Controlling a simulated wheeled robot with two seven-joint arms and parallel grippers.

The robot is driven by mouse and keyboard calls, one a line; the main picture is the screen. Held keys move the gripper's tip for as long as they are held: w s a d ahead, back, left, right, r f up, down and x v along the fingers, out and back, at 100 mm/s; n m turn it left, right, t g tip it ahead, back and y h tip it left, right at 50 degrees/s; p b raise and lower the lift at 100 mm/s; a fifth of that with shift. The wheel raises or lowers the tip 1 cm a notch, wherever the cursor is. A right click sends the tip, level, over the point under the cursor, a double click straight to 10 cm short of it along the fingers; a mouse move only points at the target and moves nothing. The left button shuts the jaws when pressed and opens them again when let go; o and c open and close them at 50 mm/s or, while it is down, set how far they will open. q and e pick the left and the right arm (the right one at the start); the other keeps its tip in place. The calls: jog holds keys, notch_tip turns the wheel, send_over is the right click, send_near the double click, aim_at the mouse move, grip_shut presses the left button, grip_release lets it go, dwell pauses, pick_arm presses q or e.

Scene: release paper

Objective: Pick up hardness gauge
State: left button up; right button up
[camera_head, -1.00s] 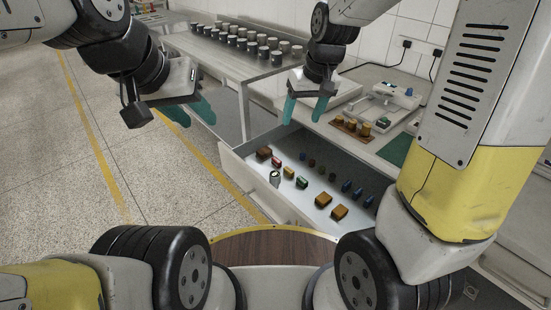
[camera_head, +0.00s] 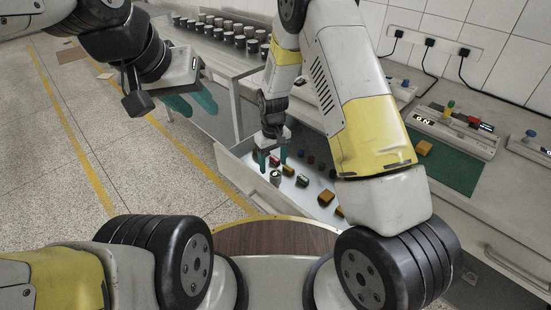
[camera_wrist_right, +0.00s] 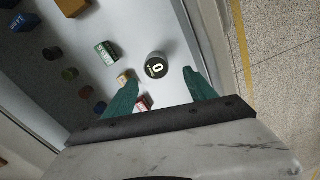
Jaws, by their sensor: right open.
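The hardness gauge appears to be a small dark round device with a lit face (camera_head: 275,176), lying in the open drawer (camera_head: 240,172). In the right wrist view this gauge (camera_wrist_right: 156,66) shows a bright "0" and sits just beyond the fingertips, between their lines. My right gripper (camera_head: 273,161) is open and empty above the drawer, with its fingers pointing down towards the gauge. The same gripper (camera_wrist_right: 164,88) shows its two green fingers apart in the wrist view. My left gripper (camera_head: 192,103) is open and empty, away to the left over the floor.
Close to the gauge lie a green box (camera_wrist_right: 106,53), a tan block (camera_wrist_right: 125,77) and a red block (camera_wrist_right: 143,103). Several other small blocks lie in the drawer. A bench with a green mat (camera_head: 450,165) and instruments stands at right. Dark cups (camera_head: 226,36) stand on a table behind.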

aim_at(275, 173)
jog(key=f, duration=0.6)
jog(key=shift+s+d+f, duration=0.15)
jog(key=shift+s+d, duration=0.05)
jog(key=shift+d, duration=0.2)
jog(key=shift+c, duration=0.5)
grip_shut()
